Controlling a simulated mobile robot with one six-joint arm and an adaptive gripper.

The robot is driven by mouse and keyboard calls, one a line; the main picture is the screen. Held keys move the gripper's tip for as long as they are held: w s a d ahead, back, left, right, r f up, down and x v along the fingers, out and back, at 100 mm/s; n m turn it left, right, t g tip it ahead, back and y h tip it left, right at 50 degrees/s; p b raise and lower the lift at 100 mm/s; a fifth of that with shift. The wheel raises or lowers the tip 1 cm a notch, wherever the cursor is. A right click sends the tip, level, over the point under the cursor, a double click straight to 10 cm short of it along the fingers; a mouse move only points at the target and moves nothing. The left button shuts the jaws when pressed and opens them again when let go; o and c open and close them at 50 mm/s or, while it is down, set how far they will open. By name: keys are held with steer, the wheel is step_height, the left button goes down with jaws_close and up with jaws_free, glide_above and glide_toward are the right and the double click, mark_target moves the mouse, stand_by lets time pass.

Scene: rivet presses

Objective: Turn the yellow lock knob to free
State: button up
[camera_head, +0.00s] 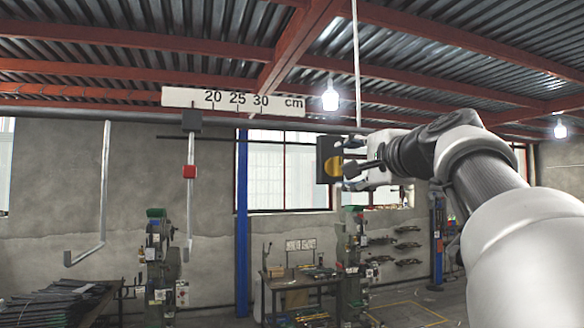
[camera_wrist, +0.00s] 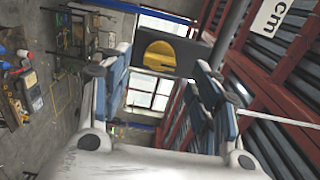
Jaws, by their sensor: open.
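The yellow lock knob (camera_head: 332,165) is a half-disc on the face of a dark block (camera_head: 323,147), which hangs at the end of a thin dark horizontal bar. In the wrist view the knob (camera_wrist: 160,56) shows between my fingers, on the dark block (camera_wrist: 190,62). My gripper (camera_head: 352,165) is open just to the right of the block, one finger above and one below the knob's level. It also shows in the wrist view (camera_wrist: 162,68), with blue-padded fingers spread either side. I cannot tell whether the fingers touch the knob.
A white cm scale (camera_head: 234,102) hangs above left of the block. A bent grey rod (camera_head: 104,190) hangs further left. Presses (camera_head: 162,250) and a bench stand below. A thin vertical rod passes near my gripper.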

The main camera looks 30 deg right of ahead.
steer(key=v, duration=0.7)
steer(key=shift+s+a, duration=0.15)
steer(key=shift+s, duration=0.2)
steer(key=shift+f, duration=0.1)
